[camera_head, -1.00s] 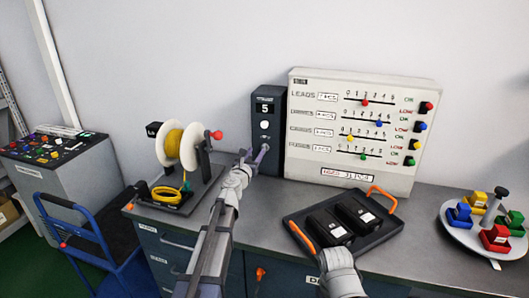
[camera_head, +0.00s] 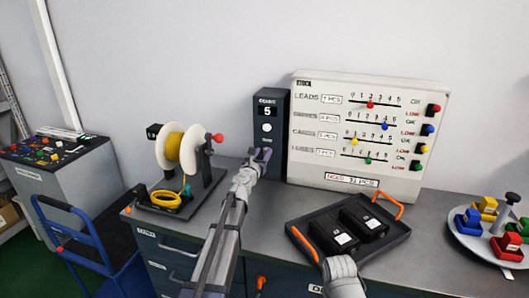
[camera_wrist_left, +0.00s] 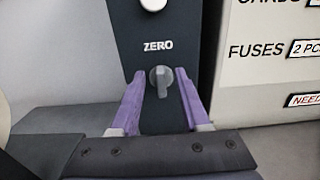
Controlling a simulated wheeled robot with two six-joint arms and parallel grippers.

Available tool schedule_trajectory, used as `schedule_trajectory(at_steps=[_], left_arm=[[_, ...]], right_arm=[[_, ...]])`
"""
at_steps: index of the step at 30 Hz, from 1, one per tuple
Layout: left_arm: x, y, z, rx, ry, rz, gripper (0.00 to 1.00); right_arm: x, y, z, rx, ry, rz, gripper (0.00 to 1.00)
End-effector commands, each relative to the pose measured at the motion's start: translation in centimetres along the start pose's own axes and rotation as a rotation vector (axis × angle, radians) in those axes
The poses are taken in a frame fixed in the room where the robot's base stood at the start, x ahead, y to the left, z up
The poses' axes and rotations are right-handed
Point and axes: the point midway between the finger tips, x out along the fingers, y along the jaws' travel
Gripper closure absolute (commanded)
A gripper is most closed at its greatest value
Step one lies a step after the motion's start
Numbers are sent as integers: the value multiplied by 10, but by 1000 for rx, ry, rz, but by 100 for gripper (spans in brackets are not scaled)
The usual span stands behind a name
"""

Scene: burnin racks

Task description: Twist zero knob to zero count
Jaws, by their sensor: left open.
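The dark counter box (camera_head: 268,107) stands upright on the bench, and its display (camera_head: 267,111) reads 5. A round white button (camera_head: 267,127) sits below the display. In the left wrist view, the grey zero knob (camera_wrist_left: 161,81) is under the ZERO label (camera_wrist_left: 158,46), its grip bar roughly vertical. My left gripper (camera_head: 260,156) is in front of the box's lower part. Its purple fingers (camera_wrist_left: 158,98) are open, one on each side of the knob, with gaps showing on both sides. The gripper hides the knob in the head view.
A white stock panel (camera_head: 366,130) with sliders stands right of the box. A yellow wire spool (camera_head: 181,147) is to the left. A black tray (camera_head: 376,254) with orange handles lies in front, my right arm beside it. A round stand (camera_head: 462,236) with coloured bins is at right.

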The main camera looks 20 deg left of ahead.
Motion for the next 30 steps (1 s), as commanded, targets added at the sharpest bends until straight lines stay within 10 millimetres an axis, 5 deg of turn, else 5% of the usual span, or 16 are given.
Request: schedule_trajectory(at_steps=[4,13,25,30], left_arm=[[20,0,0,0,0,-1,54],[21,0,0,0,0,0,55],[21,0,0,0,0,0,100],[21,0,0,0,0,0,100]], right_arm=[[0,0,0,0,0,0,54],[0,0,0,0,0,0,54],[0,0,0,0,0,0,54],[0,0,0,0,0,0,54]])
